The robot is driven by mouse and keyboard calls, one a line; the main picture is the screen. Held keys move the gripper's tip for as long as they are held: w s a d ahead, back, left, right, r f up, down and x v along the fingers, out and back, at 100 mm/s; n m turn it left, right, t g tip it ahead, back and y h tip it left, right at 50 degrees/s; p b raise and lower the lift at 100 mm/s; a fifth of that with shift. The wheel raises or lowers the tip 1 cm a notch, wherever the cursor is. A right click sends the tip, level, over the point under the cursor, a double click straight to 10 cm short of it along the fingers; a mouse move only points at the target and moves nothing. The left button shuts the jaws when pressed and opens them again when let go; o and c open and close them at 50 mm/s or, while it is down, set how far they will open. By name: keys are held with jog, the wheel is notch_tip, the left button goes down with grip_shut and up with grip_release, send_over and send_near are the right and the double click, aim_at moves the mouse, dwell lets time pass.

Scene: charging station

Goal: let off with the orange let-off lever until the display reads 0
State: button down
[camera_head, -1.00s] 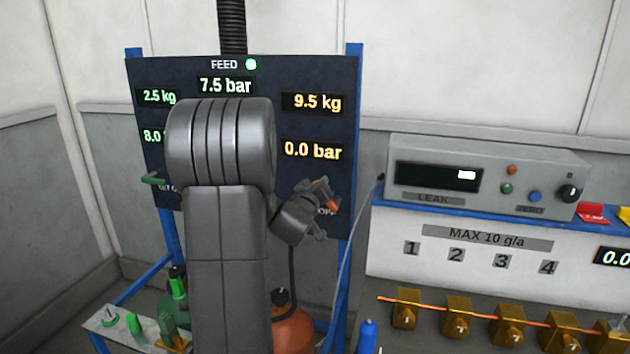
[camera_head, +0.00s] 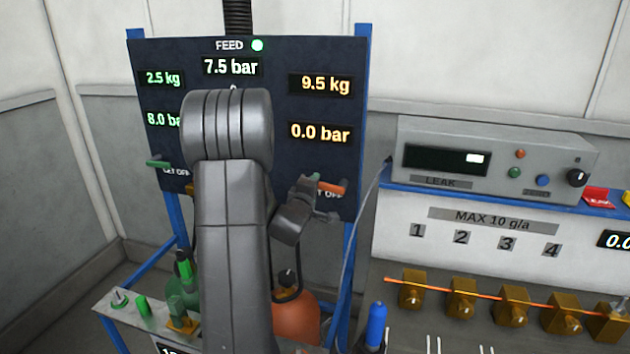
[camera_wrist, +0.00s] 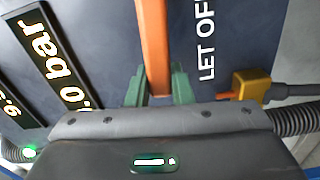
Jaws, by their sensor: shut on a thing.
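The orange let-off lever (camera_head: 331,187) is on the right of the dark panel (camera_head: 270,85), beside the partly hidden LET OFF label. It lies nearly level in the head view. The orange display (camera_head: 320,132) above it reads 0.0 bar. My gripper (camera_head: 313,192) is at the lever, and its body hides part of it. In the wrist view the lever (camera_wrist: 154,45) runs between the green fingertips (camera_wrist: 160,88), which are shut on it. The display's 0.0 bar (camera_wrist: 62,65) shows cut off at the left there.
A green lever (camera_head: 158,163) is on the panel's left. Other readouts show 9.5 kg (camera_head: 325,84), 7.5 bar (camera_head: 230,66) and 2.5 kg (camera_head: 163,78). A leak tester (camera_head: 490,160) stands on the right, above several brass valves (camera_head: 461,298). An orange cylinder (camera_head: 297,318) is below the panel.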

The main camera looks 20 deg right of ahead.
jog(key=shift+f+n, duration=0.45)
jog(key=shift+n, duration=0.15)
jog(key=c, duration=1.3)
grip_release()
jog(key=shift+f, duration=0.1)
jog(key=b+v, duration=0.3)
jog(key=v, duration=1)
jog(key=shift+s+a, duration=0.25)
jog(key=shift+s, duration=0.05)
jog(key=shift+w, duration=0.1)
